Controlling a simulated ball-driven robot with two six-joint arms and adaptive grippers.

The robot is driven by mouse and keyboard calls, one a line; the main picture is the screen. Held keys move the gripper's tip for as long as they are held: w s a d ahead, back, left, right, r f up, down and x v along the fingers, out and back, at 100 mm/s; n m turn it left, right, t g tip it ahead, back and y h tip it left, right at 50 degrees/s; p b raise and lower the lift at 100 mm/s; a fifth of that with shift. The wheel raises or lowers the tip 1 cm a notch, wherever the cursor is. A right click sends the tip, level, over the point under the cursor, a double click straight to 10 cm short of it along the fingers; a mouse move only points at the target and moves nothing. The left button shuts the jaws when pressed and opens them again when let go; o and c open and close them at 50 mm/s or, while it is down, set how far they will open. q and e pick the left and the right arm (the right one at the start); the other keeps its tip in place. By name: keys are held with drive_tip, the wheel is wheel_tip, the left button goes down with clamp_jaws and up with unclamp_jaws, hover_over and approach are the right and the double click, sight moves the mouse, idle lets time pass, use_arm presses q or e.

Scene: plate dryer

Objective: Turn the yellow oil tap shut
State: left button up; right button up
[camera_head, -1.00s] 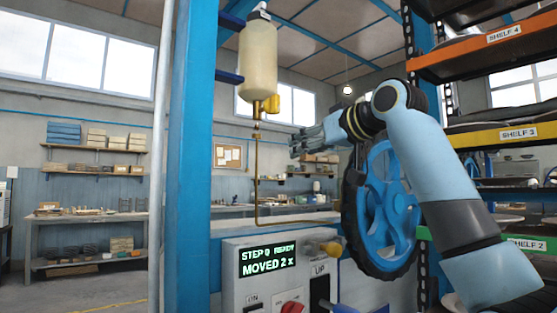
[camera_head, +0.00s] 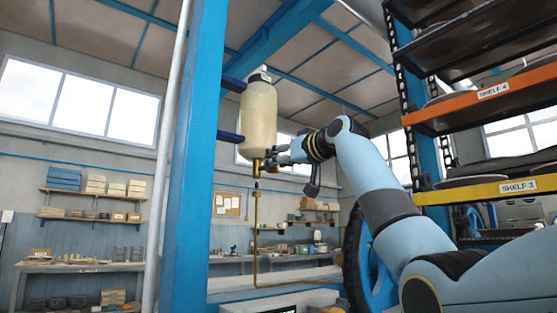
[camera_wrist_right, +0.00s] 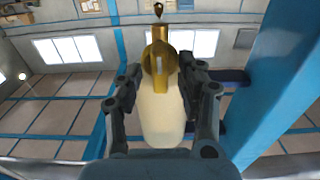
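The yellow oil tap (camera_wrist_right: 160,62) hangs below a cream oil bottle (camera_wrist_right: 160,122) in the right wrist view. In the head view the bottle (camera_head: 259,112) is upright on the blue post, and brass fittings (camera_head: 257,168) show beneath it. My right gripper (camera_head: 274,156) is at the bottle's lower end, its fingers pointing left and covering the tap's handle there. In the wrist view my right gripper (camera_wrist_right: 159,76) has one finger on each side of the tap. The fingers are apart, and no firm grip shows. My left gripper is out of view.
A blue post (camera_head: 197,160) stands left of the bottle. A thin brass pipe (camera_head: 255,240) runs down from the fittings. A rack with an orange shelf (camera_head: 450,115) and a yellow shelf (camera_head: 460,194) stands at right. A blue wheel (camera_head: 376,265) is partly behind my right arm.

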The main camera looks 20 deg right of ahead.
drive_tip(key=shift+w, duration=0.1)
clamp_jaws()
idle(0.5)
drive_tip(key=n+p, duration=0.1)
drive_tip(key=n, duration=0.5)
drive_tip(key=n+p, duration=0.1)
drive_tip(key=n, duration=0.5)
drive_tip(key=n+p, duration=0.1)
drive_tip(key=n, duration=0.4)
drive_tip(key=shift+a+f+n+p, duration=0.25)
drive_tip(key=shift+a+n+p, duration=0.05)
drive_tip(key=shift+n+p, duration=0.1)
idle(0.4)
